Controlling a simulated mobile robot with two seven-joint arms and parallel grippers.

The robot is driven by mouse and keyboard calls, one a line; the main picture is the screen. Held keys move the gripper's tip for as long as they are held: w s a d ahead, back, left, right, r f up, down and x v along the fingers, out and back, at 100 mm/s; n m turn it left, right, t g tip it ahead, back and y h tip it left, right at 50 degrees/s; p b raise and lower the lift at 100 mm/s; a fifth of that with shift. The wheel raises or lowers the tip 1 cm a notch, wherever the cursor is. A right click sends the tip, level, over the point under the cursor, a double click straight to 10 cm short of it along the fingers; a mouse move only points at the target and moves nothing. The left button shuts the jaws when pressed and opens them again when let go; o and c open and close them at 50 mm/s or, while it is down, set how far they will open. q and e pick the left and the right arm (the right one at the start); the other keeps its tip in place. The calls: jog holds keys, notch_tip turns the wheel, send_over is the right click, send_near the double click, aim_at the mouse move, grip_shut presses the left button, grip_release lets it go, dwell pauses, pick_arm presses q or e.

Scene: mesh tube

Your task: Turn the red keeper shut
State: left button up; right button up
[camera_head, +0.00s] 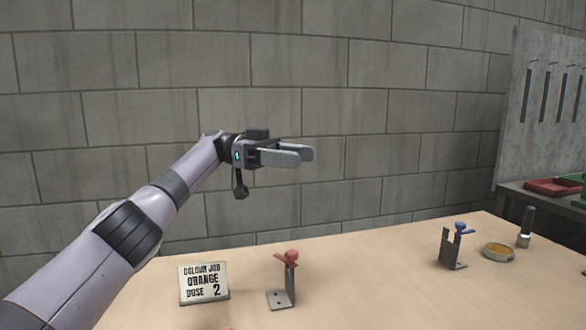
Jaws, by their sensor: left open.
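The red keeper (289,256) sits at the top of an upright grey metal bracket (290,283) on the wooden table, near the middle of the head view. It is small, and I cannot tell its exact turn. My left gripper (306,154) is open and empty, held high in front of the block wall, well above the red keeper and apart from it. Its fingers point right. My right gripper is not in view.
A sign (204,284) reading "COLOUR JOB ORANGE DOSE 2" stands left of the bracket. A blue keeper (461,228) on a second bracket (448,248), a round dish (498,252) and a dark cylinder (526,226) stand right. The table between the brackets is clear.

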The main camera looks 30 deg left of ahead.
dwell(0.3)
pick_arm(q)
jog(key=n+t+p, duration=0.5)
jog(key=t+p, duration=0.2)
jog(key=t, duration=0.2)
send_over(287, 255)
jog(key=w+d, duration=0.2)
jog(key=w, duration=0.3)
notch_tip(287, 255, down, 10)
jog(key=s+a+f+n+t+y+p, duration=0.1)
jog(key=s+f+n+t+y+p, duration=0.1)
jog(key=f+y, duration=0.1)
jog(key=s+a+f+n+t+y+p, duration=0.1)
jog(key=s+f+n+t+y+p, duration=0.1)
jog(key=s+f+y, duration=0.1)
jog(key=s+a+f+n+t+y+p, duration=0.1)
jog(key=s+f+n+t+y+p, duration=0.1)
jog(key=s+f+n+y, duration=0.1)
jog(key=shift+s+a+f+y, duration=0.15)
jog(key=shift+a+f+y, duration=0.2)
jog(key=shift+f+y, duration=0.2)
jog(key=shift+p+x, duration=0.4)
jog(key=shift+x, duration=3.15)
